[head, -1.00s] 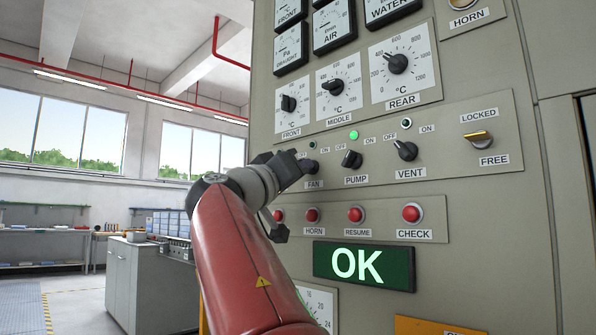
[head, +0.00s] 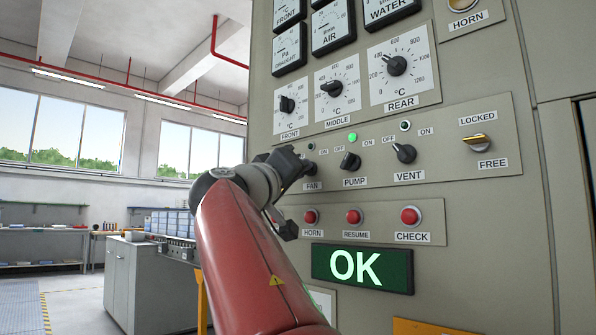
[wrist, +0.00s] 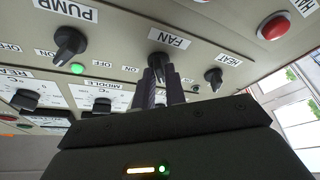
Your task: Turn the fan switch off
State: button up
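The fan switch (wrist: 157,61) is a black rotary knob above the FAN label in the head view, on the beige panel. In the wrist view it sits at the tips of my gripper (wrist: 161,76), whose two dark fingers are close together with the knob between them. In the head view my gripper (head: 299,165) reaches the panel at the fan switch and partly covers it. The small lamp (head: 311,146) above the fan switch is dark. The exact angle of the knob is hard to tell behind the fingers.
The pump switch (head: 350,161) and vent switch (head: 404,153) are to the right; the pump lamp (head: 352,137) glows green. The heat switch (wrist: 213,78) is close on the fan's other side. Red buttons (head: 353,217) and a green OK display (head: 362,268) lie below.

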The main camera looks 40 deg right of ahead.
jog(key=o, duration=0.3)
jog(key=b+v, duration=0.2)
jog(key=v, duration=0.5)
jog(key=shift+s+a+f, duration=0.1)
jog(key=shift+s+a, duration=0.05)
jog(key=shift+a, duration=0.25)
notch_tip(320, 180, down, 15)
jog(key=w+a+n+t+y, duration=0.2)
jog(key=n+y, duration=0.3)
jog(key=y, duration=0.2)
jog(key=s+a+f+g+y, duration=0.1)
jog(key=s+a+f+y, duration=0.3)
jog(key=f, duration=0.8)
jog(key=s+a+f+n+g+y+p, duration=0.1)
jog(key=s+a+f+y, duration=0.4)
jog(key=f, duration=0.8)
jog(key=s+a+f+g+y+p, duration=0.1)
jog(key=s+a+f+y, duration=0.3)
jog(key=a+f, duration=0.3)
jog(key=shift+s+a+f+n+y, duration=0.1)
jog(key=shift+s+f+n+y, duration=0.1)
jog(key=shift+f, duration=1.25)
jog(key=shift+s+f+n+y, duration=0.1)
jog(key=shift+s+f+n, duration=0.1)
jog(key=shift+f, duration=1.25)
